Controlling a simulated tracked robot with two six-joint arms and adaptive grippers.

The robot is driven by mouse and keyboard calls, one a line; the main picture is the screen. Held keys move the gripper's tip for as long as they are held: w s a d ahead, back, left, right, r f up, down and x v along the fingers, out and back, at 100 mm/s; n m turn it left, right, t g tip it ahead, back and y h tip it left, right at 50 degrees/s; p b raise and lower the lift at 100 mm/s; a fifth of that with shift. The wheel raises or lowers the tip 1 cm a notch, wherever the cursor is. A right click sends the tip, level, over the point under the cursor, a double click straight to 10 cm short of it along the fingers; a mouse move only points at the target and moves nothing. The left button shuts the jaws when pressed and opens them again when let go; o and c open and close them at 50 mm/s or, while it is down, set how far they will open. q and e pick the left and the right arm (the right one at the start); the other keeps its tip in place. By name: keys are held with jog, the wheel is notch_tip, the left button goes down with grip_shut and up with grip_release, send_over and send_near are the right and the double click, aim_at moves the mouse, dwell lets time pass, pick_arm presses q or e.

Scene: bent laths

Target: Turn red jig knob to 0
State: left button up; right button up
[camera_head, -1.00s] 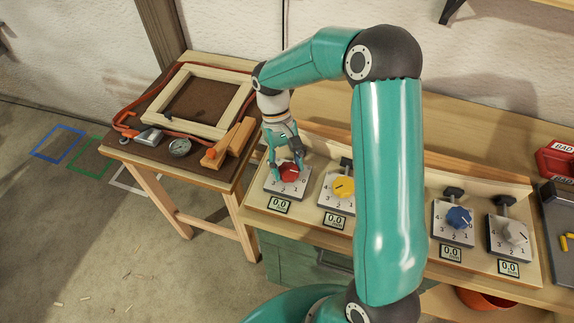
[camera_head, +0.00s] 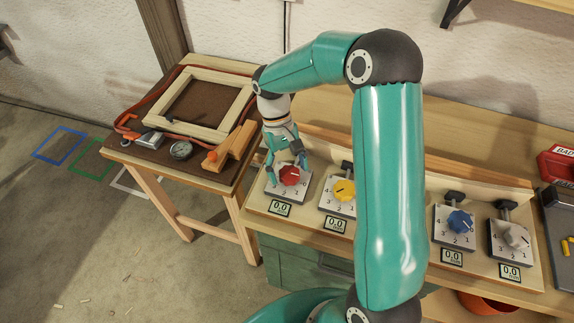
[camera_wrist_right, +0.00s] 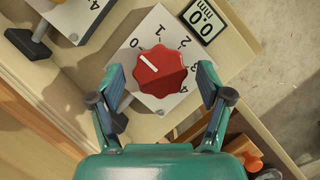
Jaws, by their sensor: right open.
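The red knob (camera_head: 290,175) sits on the leftmost jig plate (camera_head: 272,192) on the bench. In the right wrist view the red knob (camera_wrist_right: 160,72) has a white mark pointing up-left, roughly toward the printed 0. The small display beside it (camera_wrist_right: 201,19) reads 0.0 mm. My right gripper (camera_head: 286,163) is open, just above and behind the knob. In the right wrist view my right gripper (camera_wrist_right: 166,86) has a finger on each side of the knob, with visible gaps. My left gripper is not in view.
A yellow knob (camera_head: 343,190) is close to the right. A blue knob (camera_head: 460,221) and a grey knob (camera_head: 517,236) stand farther right, beyond my arm. A small table (camera_head: 238,172) at left holds a wooden frame (camera_head: 176,126) and tools.

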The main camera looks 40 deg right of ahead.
jog(key=v, duration=1.2)
jog(key=shift+a+f, duration=0.1)
